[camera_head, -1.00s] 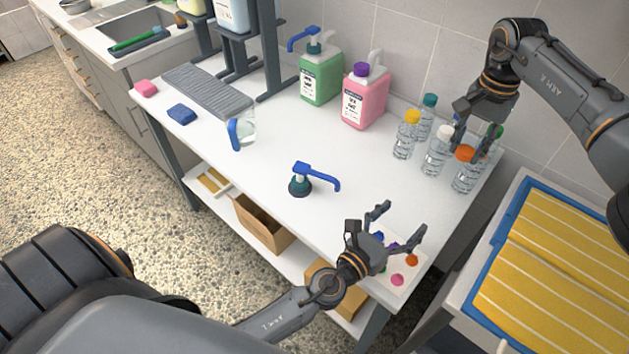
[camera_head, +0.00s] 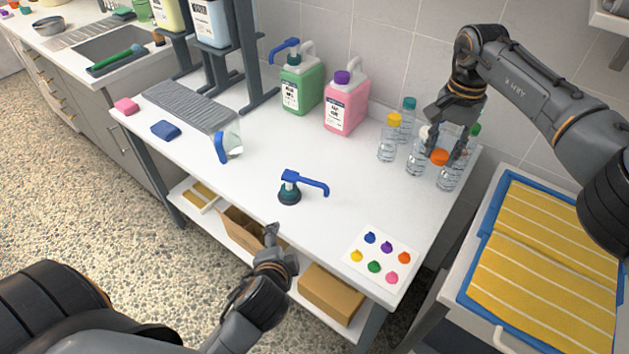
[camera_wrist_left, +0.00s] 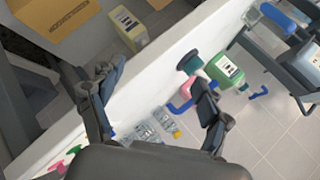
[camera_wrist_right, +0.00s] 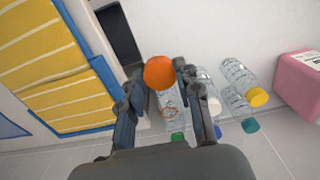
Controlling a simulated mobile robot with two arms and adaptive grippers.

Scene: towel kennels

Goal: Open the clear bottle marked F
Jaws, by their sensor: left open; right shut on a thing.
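Several clear bottles stand upright at the back right of the white table. Their caps differ: yellow (camera_head: 394,120), teal (camera_head: 409,103), orange (camera_head: 439,157), white and green. No letter F is readable on any of them. My right gripper (camera_head: 447,148) comes down among these bottles and is shut on the orange-capped bottle (camera_head: 448,179). In the right wrist view the orange cap (camera_wrist_right: 160,72) shows between the fingers. My left gripper (camera_head: 281,243) is open and empty at the table's front edge, away from the bottles. Its spread fingers (camera_wrist_left: 155,88) show in the left wrist view.
A blue pump head (camera_head: 290,190) stands mid-table. A white card with coloured spots (camera_head: 383,258) lies front right. Green (camera_head: 303,88) and pink (camera_head: 346,103) jugs stand at the back. A blue tray with yellow towels (camera_head: 540,260) is at right. The front middle is clear.

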